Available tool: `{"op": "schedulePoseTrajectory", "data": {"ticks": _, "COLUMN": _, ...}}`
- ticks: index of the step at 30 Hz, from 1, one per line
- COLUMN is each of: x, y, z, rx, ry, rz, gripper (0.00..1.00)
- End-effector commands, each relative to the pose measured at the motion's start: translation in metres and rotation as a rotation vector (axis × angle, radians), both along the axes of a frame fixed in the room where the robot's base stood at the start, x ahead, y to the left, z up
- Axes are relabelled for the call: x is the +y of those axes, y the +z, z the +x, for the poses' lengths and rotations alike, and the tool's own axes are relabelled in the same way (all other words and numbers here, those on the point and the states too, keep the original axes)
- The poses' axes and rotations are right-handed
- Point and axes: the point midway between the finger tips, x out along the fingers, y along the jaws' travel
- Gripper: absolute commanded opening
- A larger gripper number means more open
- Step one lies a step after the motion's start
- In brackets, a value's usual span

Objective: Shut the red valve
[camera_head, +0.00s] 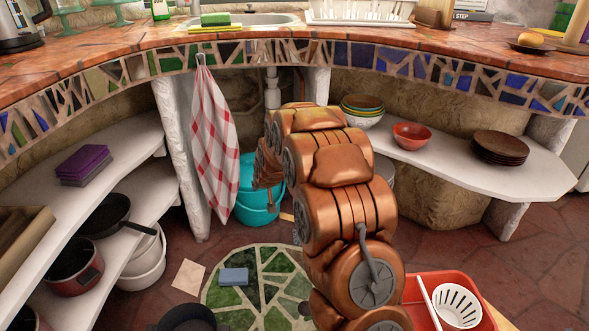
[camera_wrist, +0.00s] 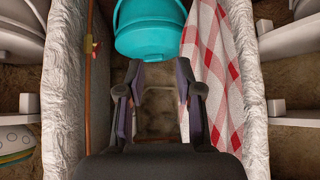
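A small reddish part (camera_wrist: 89,43) sits on a thin copper-coloured pipe (camera_wrist: 88,80) along the left side of the wrist view. It may be the red valve, but it is too small to make out its handle position. My gripper (camera_wrist: 159,75) is open in the wrist view, with its two fingers well apart and nothing between them. The reddish part is to the left of the fingers and apart from them.
A teal bucket (camera_head: 247,204) stands under the sink; it also shows in the wrist view (camera_wrist: 148,28). A red-checked towel (camera_head: 212,135) hangs beside it. White posts (camera_head: 180,150) flank the opening. Shelves hold bowls (camera_head: 411,134) and pans (camera_head: 105,216).

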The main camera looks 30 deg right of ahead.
Motion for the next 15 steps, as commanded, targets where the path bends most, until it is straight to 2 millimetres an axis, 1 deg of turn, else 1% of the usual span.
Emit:
{"op": "schedulePoseTrajectory", "data": {"ticks": 1, "x": -0.012, "y": -0.013, "z": 0.014, "rx": -0.032, "ry": -0.013, "rz": -0.007, "gripper": 0.35}}
{"op": "schedulePoseTrajectory", "data": {"ticks": 6, "x": -0.048, "y": -0.033, "z": 0.059, "rx": -0.171, "ry": -0.048, "rz": -0.042, "gripper": 0.35}}
{"op": "schedulePoseTrajectory", "data": {"ticks": 12, "x": -0.092, "y": -0.059, "z": 0.099, "rx": -0.33, "ry": -0.088, "rz": -0.089, "gripper": 0.35}}
{"op": "schedulePoseTrajectory", "data": {"ticks": 15, "x": -0.114, "y": -0.074, "z": 0.112, "rx": -0.406, "ry": -0.106, "rz": -0.114, "gripper": 0.35}}
